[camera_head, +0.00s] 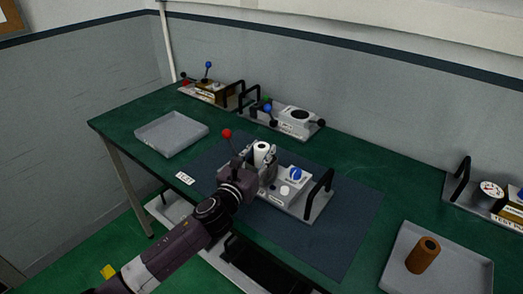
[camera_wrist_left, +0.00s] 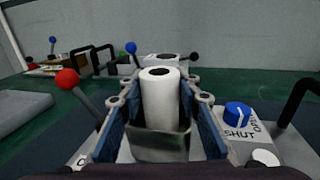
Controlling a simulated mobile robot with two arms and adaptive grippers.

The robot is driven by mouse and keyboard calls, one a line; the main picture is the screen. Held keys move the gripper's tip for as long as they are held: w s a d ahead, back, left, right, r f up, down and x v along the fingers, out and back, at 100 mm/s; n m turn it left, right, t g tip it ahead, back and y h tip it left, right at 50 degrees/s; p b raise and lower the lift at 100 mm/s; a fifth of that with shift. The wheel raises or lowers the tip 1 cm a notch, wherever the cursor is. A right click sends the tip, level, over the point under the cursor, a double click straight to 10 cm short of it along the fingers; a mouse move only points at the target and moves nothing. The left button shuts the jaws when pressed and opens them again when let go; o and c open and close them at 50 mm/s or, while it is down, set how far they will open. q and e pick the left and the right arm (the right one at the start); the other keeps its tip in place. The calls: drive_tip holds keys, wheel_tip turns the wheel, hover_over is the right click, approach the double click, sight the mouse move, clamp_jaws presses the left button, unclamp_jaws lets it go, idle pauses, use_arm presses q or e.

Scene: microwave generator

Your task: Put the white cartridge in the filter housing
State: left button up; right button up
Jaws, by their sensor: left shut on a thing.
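The white cartridge (camera_head: 262,150) is an upright hollow cylinder with a dark hole in its top. In the left wrist view the cartridge (camera_wrist_left: 160,102) stands between the blue finger pads. My left gripper (camera_head: 258,165) is shut on it, over the unit in the middle of the bench. A grey metal cup-like part (camera_wrist_left: 160,142), perhaps the filter housing, shows in front of the cartridge's lower end. The cartridge's bottom is hidden, so I cannot tell whether it is seated. My right gripper is not in view.
The unit has a red-ball lever (camera_head: 227,134), a blue SHUT/OPEN knob (camera_head: 296,173) and a black handle (camera_head: 320,192). An empty grey tray (camera_head: 172,133) lies left. A brown cylinder (camera_head: 424,254) stands in the right tray (camera_head: 462,277). Other units stand behind.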

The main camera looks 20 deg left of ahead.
use_arm(q)
drive_tip(key=o, duration=1.2)
drive_tip(key=shift+c, duration=0.2)
drive_tip(key=shift+r, duration=0.25)
drive_tip(key=shift+r+p, duration=0.4)
drive_tip(key=shift+p, duration=0.05)
drive_tip(key=s+a+b, duration=0.1)
drive_tip(key=s+b, duration=0.1)
drive_tip(key=s, duration=1)
drive_tip(key=shift+a, duration=0.25)
